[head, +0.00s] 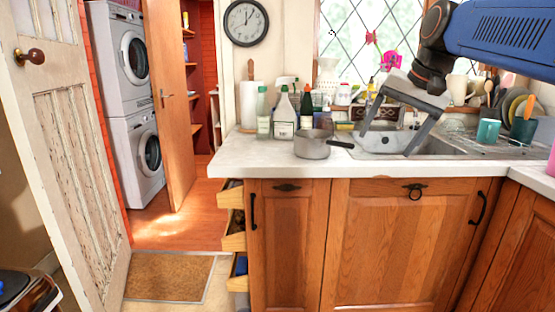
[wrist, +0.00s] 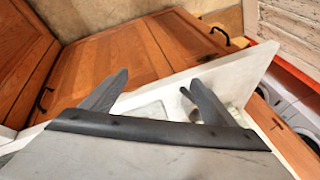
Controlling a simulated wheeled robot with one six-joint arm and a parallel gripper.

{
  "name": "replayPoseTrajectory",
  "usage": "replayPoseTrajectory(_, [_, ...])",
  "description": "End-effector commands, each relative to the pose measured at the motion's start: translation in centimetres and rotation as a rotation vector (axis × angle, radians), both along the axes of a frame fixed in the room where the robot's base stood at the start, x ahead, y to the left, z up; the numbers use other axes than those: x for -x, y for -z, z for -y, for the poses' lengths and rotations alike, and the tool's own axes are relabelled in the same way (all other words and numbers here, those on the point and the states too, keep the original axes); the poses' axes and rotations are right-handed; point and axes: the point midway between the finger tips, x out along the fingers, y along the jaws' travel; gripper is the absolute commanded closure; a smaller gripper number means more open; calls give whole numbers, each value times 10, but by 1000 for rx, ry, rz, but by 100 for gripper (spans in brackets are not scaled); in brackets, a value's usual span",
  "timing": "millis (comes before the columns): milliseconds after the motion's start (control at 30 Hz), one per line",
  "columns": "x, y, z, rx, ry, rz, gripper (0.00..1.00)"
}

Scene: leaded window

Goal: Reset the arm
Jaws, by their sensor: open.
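My gripper (head: 386,144) hangs in front of the sink in the head view, at the end of my blue and black arm. Its two grey fingers point down and stand wide apart, with nothing between them. In the wrist view my gripper (wrist: 160,78) is also open and empty, with the white worktop edge and wooden cupboard fronts beyond it. The sink (head: 440,148) is partly hidden behind the fingers.
A saucepan (head: 312,146) and several bottles (head: 284,115) stand on the worktop (head: 270,169) left of my gripper. A dish rack with plates (head: 518,108) is at the right. Drawers (head: 233,220) stand partly open below. Floor shows by the doormat (head: 168,277).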

Motion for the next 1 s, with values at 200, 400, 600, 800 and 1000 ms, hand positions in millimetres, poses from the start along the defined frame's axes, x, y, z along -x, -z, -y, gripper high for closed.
replayPoseTrajectory(200, [69, 66, 4, 87, -70, 13, 20])
replayPoseTrajectory(400, [130, 134, 9, 169, -145, 23, 20])
replayPoseTrajectory(600, [189, 208, 16, 252, -227, 31, 20])
replayPoseTrajectory(800, [235, 273, 22, 318, -300, 37, 20])
replayPoseTrajectory(1000, [254, 302, 24, 347, -335, 40, 20])
